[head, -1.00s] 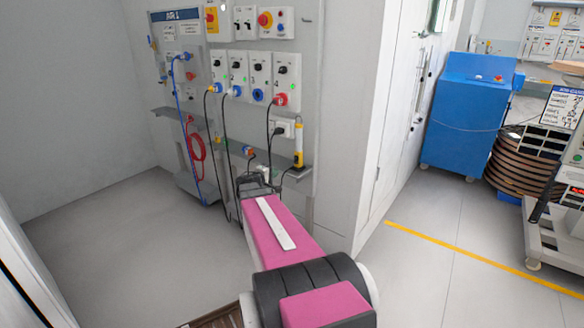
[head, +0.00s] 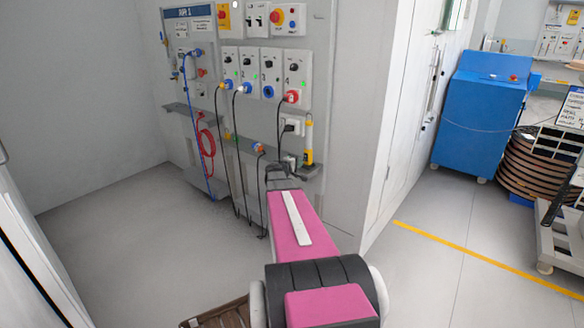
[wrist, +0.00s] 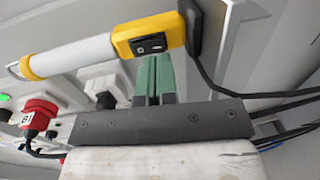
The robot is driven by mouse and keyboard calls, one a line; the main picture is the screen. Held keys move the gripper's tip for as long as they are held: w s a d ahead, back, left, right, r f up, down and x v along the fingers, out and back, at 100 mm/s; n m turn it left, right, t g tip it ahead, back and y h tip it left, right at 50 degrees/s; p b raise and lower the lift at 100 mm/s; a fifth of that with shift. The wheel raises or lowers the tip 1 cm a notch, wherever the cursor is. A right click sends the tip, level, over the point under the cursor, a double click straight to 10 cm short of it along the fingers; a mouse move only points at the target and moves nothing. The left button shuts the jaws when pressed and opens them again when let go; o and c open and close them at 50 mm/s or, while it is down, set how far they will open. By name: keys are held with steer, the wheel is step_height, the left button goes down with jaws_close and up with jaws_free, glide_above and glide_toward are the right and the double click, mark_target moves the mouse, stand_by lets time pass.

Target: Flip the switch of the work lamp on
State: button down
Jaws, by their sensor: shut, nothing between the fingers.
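The work lamp is a slim upright lamp with a yellow body (head: 308,143) on the panel wall, to the right of a white socket. In the wrist view, its yellow housing (wrist: 122,45) and pale tube (wrist: 75,57) lie across the top. Its black rocker switch (wrist: 150,44) faces the camera. My gripper (wrist: 155,62) is shut and empty, its green fingers together. The fingertips are at the housing's edge, right by the switch; I cannot tell whether they touch. In the head view my gripper is hard to make out near the lamp's foot, beyond my pink arm.
A grey shelf (head: 225,138) runs along the panel below several switch boxes and plugs. Black cables hang near my arm, and a red hose (head: 207,141) hangs to the left. A blue cabinet (head: 480,115) stands right. The grey floor at left is clear.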

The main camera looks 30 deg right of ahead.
steer(key=shift+x, duration=1.25)
steer(key=shift+w+d+f, duration=0.25)
steer(key=shift+d+f, duration=0.05)
steer(key=shift+d, duration=0.2)
steer(key=shift+w+d, duration=0.15)
steer(key=shift+d, duration=0.2)
stand_by(0.5)
steer(key=shift+s+a+f, duration=0.1)
steer(key=shift+s+a, duration=0.1)
steer(key=shift+a, duration=0.35)
steer(key=f+v, duration=0.3)
steer(key=v, duration=0.9)
steer(key=shift+s+a, duration=0.3)
steer(key=shift+a, duration=0.1)
